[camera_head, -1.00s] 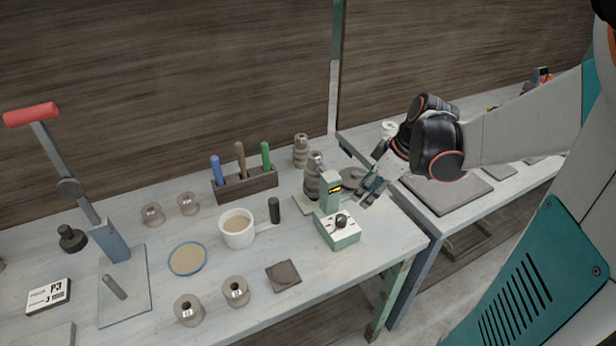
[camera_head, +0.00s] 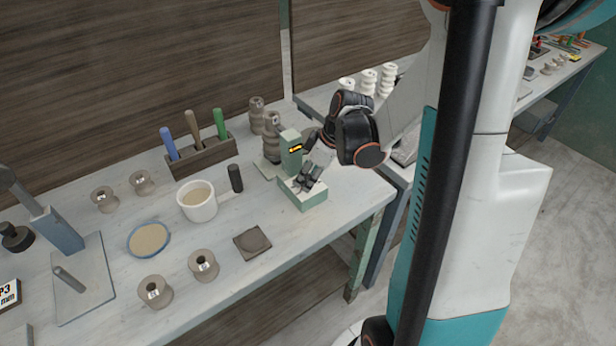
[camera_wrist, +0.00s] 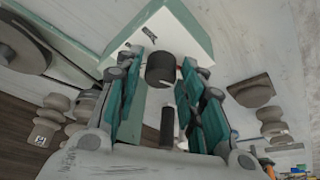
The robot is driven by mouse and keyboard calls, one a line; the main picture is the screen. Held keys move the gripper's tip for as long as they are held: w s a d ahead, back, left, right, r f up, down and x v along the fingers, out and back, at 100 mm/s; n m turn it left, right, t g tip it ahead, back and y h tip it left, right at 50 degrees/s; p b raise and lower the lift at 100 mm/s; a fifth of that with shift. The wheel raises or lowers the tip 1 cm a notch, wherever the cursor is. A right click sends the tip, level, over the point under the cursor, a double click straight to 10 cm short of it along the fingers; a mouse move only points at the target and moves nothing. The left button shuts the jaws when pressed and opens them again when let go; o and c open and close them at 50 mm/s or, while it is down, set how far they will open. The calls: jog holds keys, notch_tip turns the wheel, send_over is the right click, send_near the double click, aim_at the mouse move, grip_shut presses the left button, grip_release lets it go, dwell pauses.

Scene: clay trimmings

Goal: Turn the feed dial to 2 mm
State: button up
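The feed device is a small pale-green box (camera_head: 290,197) with a white top and a green post (camera_head: 291,158) bearing a lit orange display (camera_head: 295,148), too small to read. Its black dial knob (camera_wrist: 160,68) shows in the wrist view, between my fingers. My gripper (camera_head: 309,178) is down at the box top and hides the dial in the head view. In the wrist view, my gripper (camera_wrist: 161,80) is open, with one teal-padded finger on each side of the knob. Narrow gaps seem to show beside the knob; contact is not clear.
A black cylinder (camera_head: 235,178), a white mug (camera_head: 198,208) and a dark square slab (camera_head: 252,241) are left of the box. Clay spools (camera_head: 154,291) and a tool rack (camera_head: 200,160) stand farther left. A card (camera_head: 8,294) with "P3" and "mm" is cut off at the left edge.

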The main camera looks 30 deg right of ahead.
jog(key=shift+c, duration=0.5)
jog(key=c, duration=0.7)
jog(key=shift+o, duration=0.2)
jog(key=shift+m, duration=0.4)
jog(key=m, duration=0.2)
jog(key=m+h, duration=0.1)
jog(key=shift+a+m+t+h, duration=0.2)
jog(key=shift+m+t+h, duration=0.1)
jog(key=shift+m, duration=0.1)
jog(key=m+h, duration=0.1)
jog(key=m, duration=0.3)
jog(key=shift+a+h, duration=0.15)
jog(key=shift+h, duration=0.25)
jog(key=m, duration=0.2)
jog(key=m+h, duration=0.1)
jog(key=m, duration=0.2)
jog(key=shift+a+h+b, duration=0.1)
jog(key=shift+h+b, duration=0.2)
jog(key=shift+b, duration=0.1)
jog(key=shift+w+m+g+h, duration=0.1)
jog(key=shift+m+g+h, duration=0.55)
jog(key=shift+m, duration=1.35)
